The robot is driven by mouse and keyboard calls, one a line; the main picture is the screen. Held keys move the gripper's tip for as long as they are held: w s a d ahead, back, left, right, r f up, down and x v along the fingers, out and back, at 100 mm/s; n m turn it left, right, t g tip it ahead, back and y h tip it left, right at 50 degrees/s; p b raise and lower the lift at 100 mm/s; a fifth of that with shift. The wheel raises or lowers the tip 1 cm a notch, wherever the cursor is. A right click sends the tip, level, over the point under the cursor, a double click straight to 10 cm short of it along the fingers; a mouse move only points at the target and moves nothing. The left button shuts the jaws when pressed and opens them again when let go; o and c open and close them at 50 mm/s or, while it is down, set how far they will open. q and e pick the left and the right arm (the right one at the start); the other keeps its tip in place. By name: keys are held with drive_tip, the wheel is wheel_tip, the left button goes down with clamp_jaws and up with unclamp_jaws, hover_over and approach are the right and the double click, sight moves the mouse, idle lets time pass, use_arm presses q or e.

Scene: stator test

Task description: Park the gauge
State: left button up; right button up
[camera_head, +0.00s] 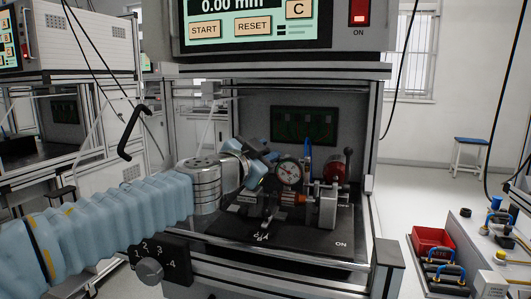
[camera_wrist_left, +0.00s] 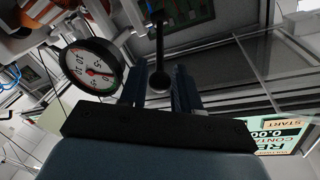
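The gauge (camera_head: 289,172) is a round white dial with a dark rim, mounted on the fixture inside the test station. It also shows in the left wrist view (camera_wrist_left: 92,68), to the left of the fingers. My left gripper (camera_head: 262,164) is in the station, just left of the dial. In the left wrist view its two fingers (camera_wrist_left: 160,92) stand apart, with a black rod ending in a ball knob (camera_wrist_left: 160,81) showing between them. No contact with the knob is clear. My right gripper is not in view.
The station's display (camera_head: 258,22) reads 0.00 mm above the opening. A fixture with a metal block (camera_head: 328,206) and a red part stands right of the dial on a dark base plate (camera_head: 285,246). A red bin (camera_head: 432,242) is at the right. Frame posts bound the opening.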

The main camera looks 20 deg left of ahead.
use_arm(q)
drive_tip(key=shift+w, duration=0.15)
drive_tip(key=shift+c, duration=0.3)
clamp_jaws()
drive_tip(key=shift+d, duration=0.1)
